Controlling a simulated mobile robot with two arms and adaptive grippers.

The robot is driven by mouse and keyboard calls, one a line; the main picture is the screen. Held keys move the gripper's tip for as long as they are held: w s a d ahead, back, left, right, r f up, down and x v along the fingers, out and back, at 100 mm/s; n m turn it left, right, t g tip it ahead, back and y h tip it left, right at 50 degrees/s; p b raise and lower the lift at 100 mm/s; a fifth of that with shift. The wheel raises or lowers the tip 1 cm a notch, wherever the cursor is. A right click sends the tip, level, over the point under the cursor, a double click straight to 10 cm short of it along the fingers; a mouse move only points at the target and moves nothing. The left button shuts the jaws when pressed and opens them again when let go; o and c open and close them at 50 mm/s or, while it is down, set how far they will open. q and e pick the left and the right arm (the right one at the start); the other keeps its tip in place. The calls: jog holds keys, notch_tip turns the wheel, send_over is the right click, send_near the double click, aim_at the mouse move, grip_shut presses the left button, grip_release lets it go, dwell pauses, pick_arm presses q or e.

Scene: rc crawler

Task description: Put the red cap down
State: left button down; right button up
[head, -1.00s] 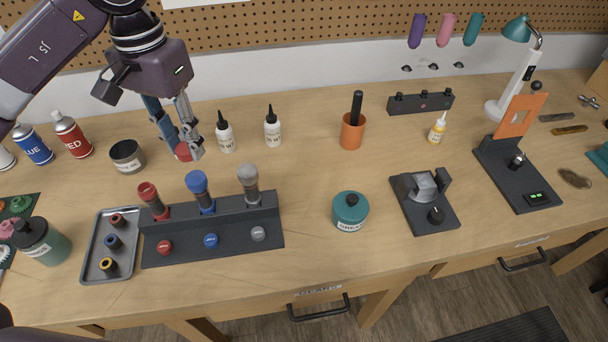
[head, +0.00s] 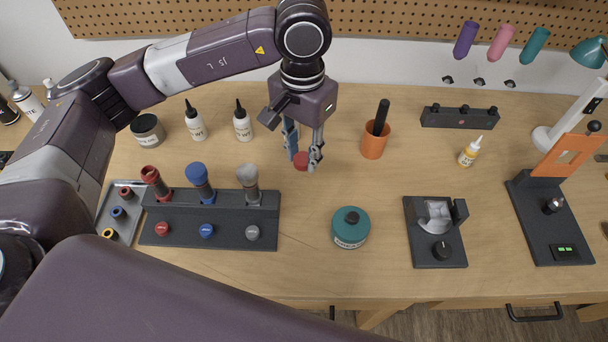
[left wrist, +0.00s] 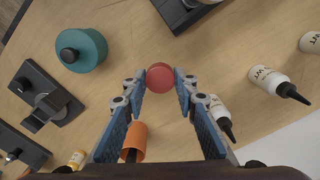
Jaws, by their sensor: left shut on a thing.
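My left gripper (head: 303,158) is shut on the red cap (head: 302,162), a small round disc between its fingertips. In the left wrist view the red cap (left wrist: 160,77) sits between the two finger ends of the gripper (left wrist: 160,88). The cap is over the bare middle of the table, right of the black rack (head: 300,215); I cannot tell whether it touches the wood. A red-topped shock body (head: 152,178) stands in the rack beside a blue one (head: 199,180) and a grey one (head: 248,180). My right gripper is not in view.
An orange cup (head: 373,146) with a dark handle stands right of the gripper. A teal jar (head: 350,228) stands to the front right. White bottles (head: 243,124) stand behind to the left. Bare wood (head: 330,190) lies between cap and jar.

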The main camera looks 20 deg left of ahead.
pick_arm(q)
jog(key=p, duration=0.1)
send_over(303, 189)
notch_tip(303, 189, down, 5)
jog(key=shift+d+f, duration=0.1)
jog(key=shift+f, duration=0.05)
notch_tip(303, 189, down, 3)
jog(key=shift+s+f+p, duration=0.1)
jog(key=shift+f+p, duration=0.05)
jog(key=shift+p, duration=0.35)
jog(key=shift+f, duration=0.65)
jog(key=c, duration=1.9)
grip_release()
jog(key=o, duration=0.4)
jog(key=shift+c, duration=0.2)
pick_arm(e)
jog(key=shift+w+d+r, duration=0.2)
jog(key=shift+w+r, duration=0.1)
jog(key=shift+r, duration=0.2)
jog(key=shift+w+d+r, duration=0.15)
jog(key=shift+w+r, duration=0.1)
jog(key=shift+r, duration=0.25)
